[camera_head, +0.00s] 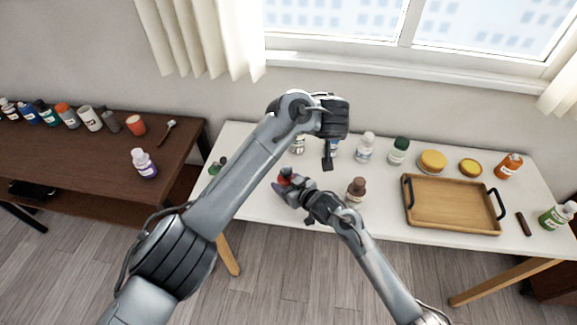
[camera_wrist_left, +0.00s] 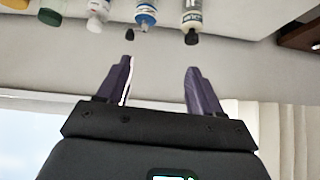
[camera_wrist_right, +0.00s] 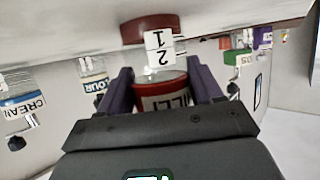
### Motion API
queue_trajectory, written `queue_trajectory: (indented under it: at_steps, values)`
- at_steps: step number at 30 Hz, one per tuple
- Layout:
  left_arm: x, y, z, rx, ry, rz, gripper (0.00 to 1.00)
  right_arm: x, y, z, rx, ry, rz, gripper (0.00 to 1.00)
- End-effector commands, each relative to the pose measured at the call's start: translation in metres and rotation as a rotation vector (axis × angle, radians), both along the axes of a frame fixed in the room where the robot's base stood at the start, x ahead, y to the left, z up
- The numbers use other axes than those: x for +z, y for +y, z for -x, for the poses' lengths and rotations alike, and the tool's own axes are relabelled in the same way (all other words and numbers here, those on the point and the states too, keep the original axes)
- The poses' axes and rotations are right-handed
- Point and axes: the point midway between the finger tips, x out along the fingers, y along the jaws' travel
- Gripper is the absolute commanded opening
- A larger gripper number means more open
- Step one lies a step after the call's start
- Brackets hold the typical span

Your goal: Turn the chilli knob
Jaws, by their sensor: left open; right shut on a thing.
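The chilli knob (camera_wrist_right: 165,88) is a red piece with a white label, on which I read "ILLI", in the right wrist view. It sits between the fingers of my right gripper (camera_wrist_right: 163,82), which is shut on it. A white tag with the digits 1 and 2 (camera_wrist_right: 159,47) and a dark red disc (camera_wrist_right: 150,28) show beside it. In the head view the red part (camera_head: 286,173) shows at my right gripper (camera_head: 283,186), over the white table's left part. My left gripper (camera_wrist_left: 157,66) is open and empty; in the head view it (camera_head: 328,163) hangs near the back bottles.
The white table (camera_head: 385,222) holds a brown-capped bottle (camera_head: 356,190), a wooden tray (camera_head: 452,204), a white-capped bottle (camera_head: 366,146), a green-capped bottle (camera_head: 398,151) and an orange bottle (camera_head: 508,166). A dark brown table (camera_head: 80,165) with several containers stands at the left.

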Motion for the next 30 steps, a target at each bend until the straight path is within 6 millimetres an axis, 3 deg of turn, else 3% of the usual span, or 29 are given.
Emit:
queue_trajectory:
  at_steps: [7, 15, 23, 30]
  values:
    - [0.005, 0.028, 0.000, 0.204, -0.010, -0.011, 0.66, 0.000, 0.000, 0.000, 0.000, 0.000, 0.000, 0.31]
    - [-0.014, 0.071, 0.032, 0.376, 0.183, 0.010, 0.66, 0.000, 0.000, 0.000, 0.000, 0.000, 0.000, 0.31]
    - [-0.029, 0.087, 0.055, 0.429, 0.319, 0.045, 0.66, 0.000, 0.000, 0.000, 0.000, 0.000, 0.000, 0.31]
    - [-0.051, 0.092, 0.051, 0.435, 0.342, 0.050, 0.66, 0.000, 0.000, 0.000, 0.000, 0.000, 0.000, 0.31]
